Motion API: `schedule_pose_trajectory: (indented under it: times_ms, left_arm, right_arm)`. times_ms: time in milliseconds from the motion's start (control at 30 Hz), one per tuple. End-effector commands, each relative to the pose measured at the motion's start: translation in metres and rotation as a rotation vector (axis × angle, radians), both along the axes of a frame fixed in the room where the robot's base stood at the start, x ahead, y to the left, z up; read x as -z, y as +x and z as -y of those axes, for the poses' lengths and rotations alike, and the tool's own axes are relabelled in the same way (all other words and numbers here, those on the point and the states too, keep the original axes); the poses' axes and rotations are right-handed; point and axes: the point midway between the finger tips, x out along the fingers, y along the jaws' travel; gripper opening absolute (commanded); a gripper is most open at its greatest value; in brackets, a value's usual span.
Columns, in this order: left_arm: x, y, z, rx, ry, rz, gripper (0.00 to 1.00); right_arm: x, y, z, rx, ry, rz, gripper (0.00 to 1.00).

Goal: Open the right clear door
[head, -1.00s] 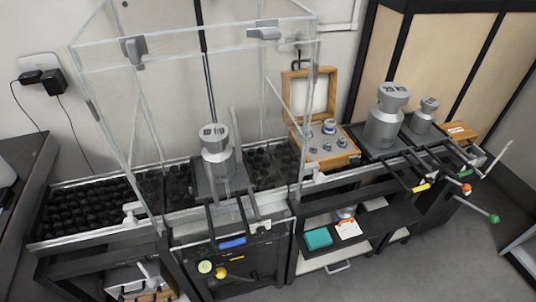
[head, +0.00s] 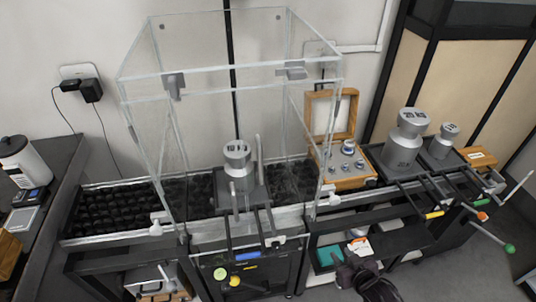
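A clear box (head: 232,75) with pale edges stands over the middle of the bench, around a large grey weight (head: 237,165). Its right clear door (head: 312,125) seems to be the panel on the right side; it looks in place, but the clear material makes its exact position hard to tell. Grey handles sit near the top, one at the left (head: 175,88) and one at the right (head: 292,71). My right gripper (head: 358,262) is dark, at the bottom edge, low in front of the bench and well apart from the door. Its finger opening is unclear. My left gripper is out of view.
A wooden case (head: 346,178) with small weights stands right of the clear box. More grey weights (head: 404,140) stand farther right. Black bars with coloured tips (head: 434,215) stick out at the front right. An open shelf (head: 400,240) lies below.

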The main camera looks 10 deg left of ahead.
Motion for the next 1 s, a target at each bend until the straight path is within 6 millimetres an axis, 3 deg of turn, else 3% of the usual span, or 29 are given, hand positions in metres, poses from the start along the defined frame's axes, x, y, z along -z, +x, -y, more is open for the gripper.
schedule_pose_trajectory:
  times_ms: [33, 100, 200, 300, 400, 567, 1000]
  left_arm:
    - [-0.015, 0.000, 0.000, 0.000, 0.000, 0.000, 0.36]
    - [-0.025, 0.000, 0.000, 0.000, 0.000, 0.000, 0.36]
    - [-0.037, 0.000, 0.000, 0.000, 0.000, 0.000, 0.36]
    - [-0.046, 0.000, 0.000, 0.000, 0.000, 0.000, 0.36]
    - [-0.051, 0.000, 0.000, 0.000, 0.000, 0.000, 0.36]
    - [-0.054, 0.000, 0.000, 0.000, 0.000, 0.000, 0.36]
    - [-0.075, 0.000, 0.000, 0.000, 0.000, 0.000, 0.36]
  right_arm:
    - [-0.063, 0.015, -0.021, -0.058, 0.038, 0.083, 0.32]
    - [-0.135, 0.023, -0.054, -0.144, 0.104, 0.179, 0.32]
    - [-0.227, 0.012, -0.099, -0.268, 0.197, 0.283, 0.32]
    - [-0.296, -0.013, -0.134, -0.379, 0.276, 0.347, 0.32]
    - [-0.340, -0.036, -0.156, -0.458, 0.334, 0.382, 0.32]
    - [-0.366, -0.052, -0.171, -0.509, 0.372, 0.399, 0.32]
    - [-0.368, -0.013, -0.220, -0.507, 0.374, 0.400, 0.32]
